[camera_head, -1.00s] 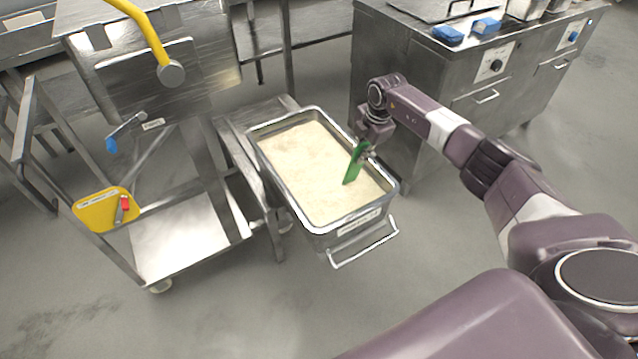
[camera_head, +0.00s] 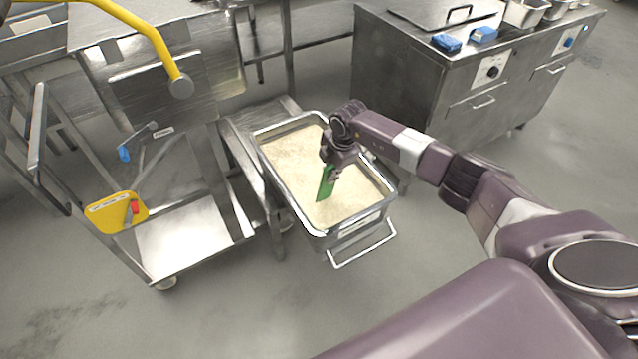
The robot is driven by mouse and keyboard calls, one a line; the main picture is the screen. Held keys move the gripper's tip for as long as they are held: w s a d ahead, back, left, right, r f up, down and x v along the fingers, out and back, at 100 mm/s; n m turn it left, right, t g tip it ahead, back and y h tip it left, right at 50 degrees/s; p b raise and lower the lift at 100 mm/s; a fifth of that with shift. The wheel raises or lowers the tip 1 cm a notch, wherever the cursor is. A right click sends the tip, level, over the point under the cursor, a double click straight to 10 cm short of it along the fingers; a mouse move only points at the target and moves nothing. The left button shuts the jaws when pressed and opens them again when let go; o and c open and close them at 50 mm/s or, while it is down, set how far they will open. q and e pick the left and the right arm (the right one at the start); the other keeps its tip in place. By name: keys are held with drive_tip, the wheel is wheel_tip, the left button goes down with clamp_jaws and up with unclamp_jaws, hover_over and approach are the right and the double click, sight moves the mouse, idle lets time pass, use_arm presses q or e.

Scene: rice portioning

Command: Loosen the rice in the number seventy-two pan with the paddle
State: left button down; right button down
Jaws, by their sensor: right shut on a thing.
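The steel pan (camera_head: 318,239) full of pale rice (camera_head: 290,157) stands on a low steel stand in the middle of the head view. A label is on its front end, too small to read. My right gripper (camera_head: 331,165) is above the middle of the rice, shut on the green paddle (camera_head: 325,184). The paddle points down, its lower end at the rice; how deep it sits I cannot tell. My right wrist hides part of the rice and the pan's right rim. My left gripper is not in view.
A steel cart (camera_head: 190,245) with a yellow plate (camera_head: 117,212) stands left of the pan. A yellow curved handle (camera_head: 150,38) is at the upper left. A steel counter (camera_head: 440,75) with blue items stands behind right. Open floor lies in front.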

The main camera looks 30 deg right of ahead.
drive_tip(key=shift+s+a, duration=0.1)
drive_tip(key=shift+a, duration=0.85)
drive_tip(key=s+d+p, duration=0.3)
drive_tip(key=d, duration=0.3)
drive_tip(key=shift+s+d, duration=0.15)
drive_tip(key=shift+s, duration=0.1)
drive_tip(key=shift+r, duration=0.15)
drive_tip(key=w+p+v, duration=0.1)
drive_tip(key=p+v, duration=0.6)
drive_tip(key=w+r+p+v, duration=0.1)
drive_tip(key=w+p+v, duration=0.1)
drive_tip(key=p+v, duration=0.5)
drive_tip(key=shift+w+r, duration=0.2)
drive_tip(key=shift+r, duration=0.2)
